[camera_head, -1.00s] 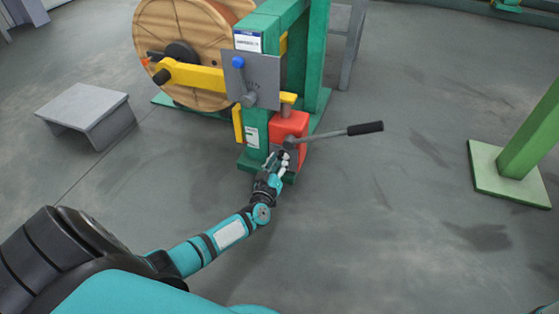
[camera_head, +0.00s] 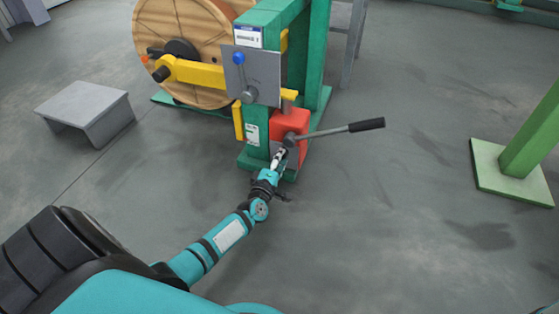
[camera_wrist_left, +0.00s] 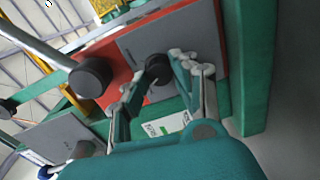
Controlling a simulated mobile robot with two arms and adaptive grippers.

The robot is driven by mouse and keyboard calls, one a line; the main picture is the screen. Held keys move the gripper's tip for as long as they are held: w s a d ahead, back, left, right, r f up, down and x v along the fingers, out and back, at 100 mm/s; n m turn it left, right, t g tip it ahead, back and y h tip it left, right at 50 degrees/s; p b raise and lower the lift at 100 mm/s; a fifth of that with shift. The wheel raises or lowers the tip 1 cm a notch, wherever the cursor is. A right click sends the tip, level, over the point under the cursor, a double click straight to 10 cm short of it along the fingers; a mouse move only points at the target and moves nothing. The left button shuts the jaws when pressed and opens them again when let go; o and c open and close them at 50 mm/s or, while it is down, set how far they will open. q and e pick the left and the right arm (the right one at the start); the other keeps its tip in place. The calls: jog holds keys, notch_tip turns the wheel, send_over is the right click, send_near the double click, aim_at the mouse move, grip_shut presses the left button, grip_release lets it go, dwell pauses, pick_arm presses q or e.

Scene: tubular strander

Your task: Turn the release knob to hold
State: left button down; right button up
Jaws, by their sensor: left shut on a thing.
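My left gripper (camera_head: 279,158) is at the front of the red box (camera_head: 291,124) low on the green stand. In the left wrist view, its fingers (camera_wrist_left: 156,76) are on both sides of a dark round knob (camera_wrist_left: 157,67), closed on it. The knob sits on a grey plate (camera_wrist_left: 190,40) on the red box (camera_wrist_left: 118,75). In the head view the knob is hidden by the gripper, and its marks cannot be read. My right gripper is not in view.
A lever (camera_head: 325,132) with a black grip sticks out right from the red box. Above are a grey panel (camera_head: 262,78) with a blue knob and a yellow arm (camera_head: 195,73) by a wooden reel (camera_head: 160,25). A grey step (camera_head: 85,105) stands left. The floor in front is clear.

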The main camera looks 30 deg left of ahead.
pick_arm(q)
jog(key=shift+f+n+b, duration=0.1)
jog(key=shift+n+b, duration=0.35)
jog(key=shift+n, duration=1.05)
jog(key=c, duration=1)
grip_release()
jog(key=shift+c, duration=0.2)
